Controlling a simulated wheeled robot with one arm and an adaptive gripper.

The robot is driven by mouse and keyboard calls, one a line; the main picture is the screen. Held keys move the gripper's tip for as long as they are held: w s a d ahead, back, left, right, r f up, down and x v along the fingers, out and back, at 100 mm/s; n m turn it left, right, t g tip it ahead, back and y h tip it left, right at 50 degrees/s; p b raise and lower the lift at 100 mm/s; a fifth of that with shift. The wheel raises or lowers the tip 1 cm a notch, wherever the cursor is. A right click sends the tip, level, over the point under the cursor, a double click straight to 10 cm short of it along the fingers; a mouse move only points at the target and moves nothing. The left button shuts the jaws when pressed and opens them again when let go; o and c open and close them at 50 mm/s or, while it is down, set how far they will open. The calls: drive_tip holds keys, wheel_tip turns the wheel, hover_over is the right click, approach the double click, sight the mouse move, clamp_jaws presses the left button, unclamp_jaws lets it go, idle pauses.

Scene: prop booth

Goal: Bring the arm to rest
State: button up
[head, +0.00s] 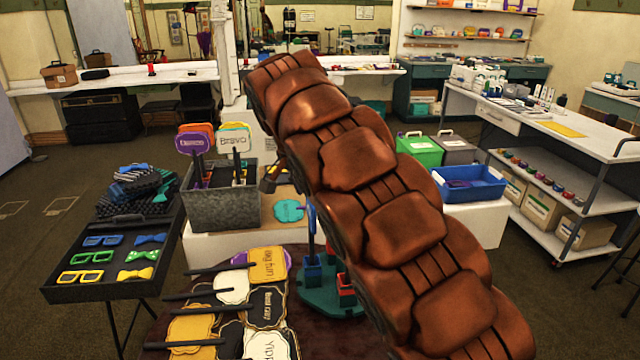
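My copper-coloured segmented arm (375,215) fills the middle of the head view, running from the lower right up to the top middle. Only a small dark and yellowish part of what looks like my gripper (269,179) shows past the arm's left side, in front of the white table and next to the grey metal bin. The rest of it is hidden behind the arm. I cannot tell whether it is open or shut, or whether it holds anything.
A round dark table below bears several sign props (268,264) on sticks and a green holder (325,300). A grey metal bin (222,212) with signs stands behind. A black tray (105,285) of glasses and bow ties is left. A blue bin (470,185) is right.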

drive_tip(key=shift+s+a, duration=0.1)
drive_tip(key=shift+s, duration=0.15)
drive_tip(key=s+d+f+n+g, duration=0.2)
drive_tip(key=s+d+f+g, duration=0.1)
drive_tip(key=s+d, duration=1.55)
drive_tip(key=s+d+f+n+g+y, duration=0.1)
drive_tip(key=s+f, duration=0.2)
drive_tip(key=s, duration=0.5)
drive_tip(key=s+d+f+n, duration=0.1)
drive_tip(key=s+f, duration=0.3)
drive_tip(key=s, duration=0.4)
drive_tip(key=s+d+f+n+g+y, duration=0.1)
drive_tip(key=s+f+n, duration=0.1)
drive_tip(key=s, duration=0.6)
drive_tip(key=shift+s+d+f+n+g+y, duration=0.3)
drive_tip(key=shift+f+n, duration=0.1)
drive_tip(key=shift+f, duration=0.4)
drive_tip(key=shift+c, duration=0.3)
